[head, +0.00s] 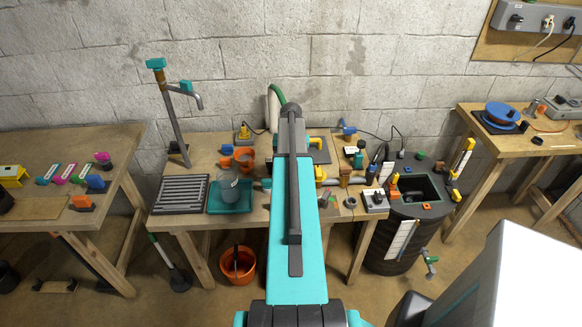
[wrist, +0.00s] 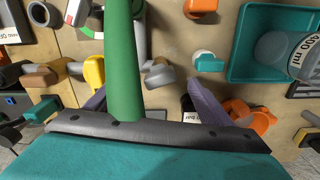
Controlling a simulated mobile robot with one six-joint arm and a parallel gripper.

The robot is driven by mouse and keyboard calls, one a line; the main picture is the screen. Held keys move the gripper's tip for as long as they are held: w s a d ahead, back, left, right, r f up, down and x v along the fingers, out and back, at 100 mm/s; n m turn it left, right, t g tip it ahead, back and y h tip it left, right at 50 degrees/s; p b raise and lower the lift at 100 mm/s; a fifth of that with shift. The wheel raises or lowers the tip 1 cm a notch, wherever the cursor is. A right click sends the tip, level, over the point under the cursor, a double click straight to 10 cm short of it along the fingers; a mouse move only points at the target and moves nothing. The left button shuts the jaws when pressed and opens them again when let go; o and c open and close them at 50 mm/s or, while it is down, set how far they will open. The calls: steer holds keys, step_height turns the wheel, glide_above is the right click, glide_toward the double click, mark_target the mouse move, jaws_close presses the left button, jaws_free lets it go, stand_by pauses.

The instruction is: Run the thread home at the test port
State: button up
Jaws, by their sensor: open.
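My gripper (wrist: 152,102) shows in the wrist view as two grey-purple fingers set wide apart. It is open, with nothing clearly held between them. A beige and grey fitting (wrist: 158,75) lies below, between the fingers in the picture. A small teal piece with a white round end (wrist: 207,62) lies to its right. A tan and grey fitting (wrist: 45,74) is at the left, next to a yellow part (wrist: 95,72). No readable label marks the test port, so I cannot tell which part it is. In the head view my arm hides the gripper and the bench middle.
A green hose (wrist: 122,60) crosses the wrist view close up. A teal tray (head: 218,208) holds a beaker (head: 228,185). Beside it are a slatted rack (head: 181,193) and orange parts (head: 243,157). A black drum (head: 397,240) stands right of the bench; an orange bucket (head: 238,263) is on the floor.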

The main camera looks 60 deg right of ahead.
steer(key=shift+n, duration=0.8)
steer(key=n, duration=0.2)
steer(key=shift+n, duration=2.1)
steer(key=c, duration=1.6)
steer(key=shift+m, duration=2.6)
